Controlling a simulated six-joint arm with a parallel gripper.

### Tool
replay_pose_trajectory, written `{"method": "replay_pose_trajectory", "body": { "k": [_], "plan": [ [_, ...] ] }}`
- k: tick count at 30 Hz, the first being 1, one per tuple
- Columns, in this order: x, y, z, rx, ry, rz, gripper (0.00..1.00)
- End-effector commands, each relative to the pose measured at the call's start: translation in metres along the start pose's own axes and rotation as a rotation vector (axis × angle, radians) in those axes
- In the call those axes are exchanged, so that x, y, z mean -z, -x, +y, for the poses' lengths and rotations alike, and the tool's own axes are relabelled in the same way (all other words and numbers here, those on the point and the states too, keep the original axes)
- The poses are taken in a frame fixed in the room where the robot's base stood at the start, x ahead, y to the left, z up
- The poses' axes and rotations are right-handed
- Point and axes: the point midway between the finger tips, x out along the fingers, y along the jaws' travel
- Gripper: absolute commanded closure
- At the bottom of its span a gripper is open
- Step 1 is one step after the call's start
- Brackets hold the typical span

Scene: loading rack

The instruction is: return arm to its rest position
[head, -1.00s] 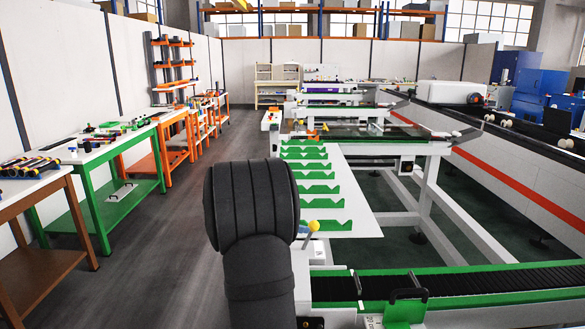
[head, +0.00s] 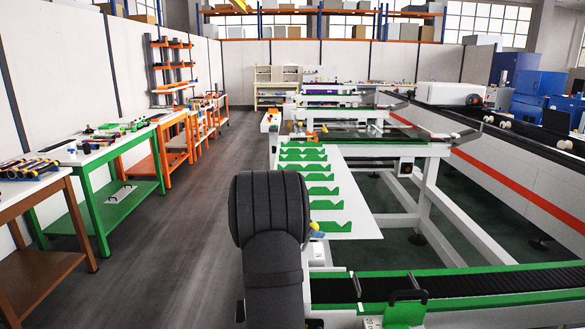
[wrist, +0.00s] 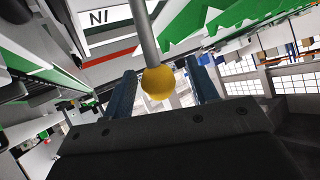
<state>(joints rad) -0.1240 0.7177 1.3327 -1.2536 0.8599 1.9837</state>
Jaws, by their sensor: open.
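My gripper (wrist: 160,68) is open in the wrist view, with one dark blue finger on each side. A yellow ball knob (wrist: 158,83) on a grey rod (wrist: 143,32) shows between the two fingers, with a gap to each in the picture. I cannot tell how deep the knob sits between them. In the head view my dark arm link stands in the lower middle and hides most of the gripper. A small part of the yellow knob (head: 315,226) shows just right of the link.
A white board with green notched strips (head: 345,200) lies behind my arm link. A green-edged conveyor (head: 450,282) with a black handle (head: 408,294) runs to the right. Workbenches, including a green one (head: 97,205), stand at the left. The grey floor between (head: 185,235) is clear.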

Motion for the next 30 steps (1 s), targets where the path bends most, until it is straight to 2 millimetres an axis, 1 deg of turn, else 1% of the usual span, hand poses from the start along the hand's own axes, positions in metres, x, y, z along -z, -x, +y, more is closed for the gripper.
{"method": "replay_pose_trajectory", "body": {
  "k": [5, 8, 29, 30],
  "plan": [
    [0.0, 0.018, -0.001, 0.004, -0.001, -0.002, 0.46],
    [0.001, 0.035, -0.001, 0.004, -0.001, -0.001, 0.46],
    [0.0, 0.176, -0.001, 0.005, -0.001, -0.002, 0.46],
    [0.0, 0.166, 0.001, -0.003, 0.0, -0.002, 0.46]
  ]
}}
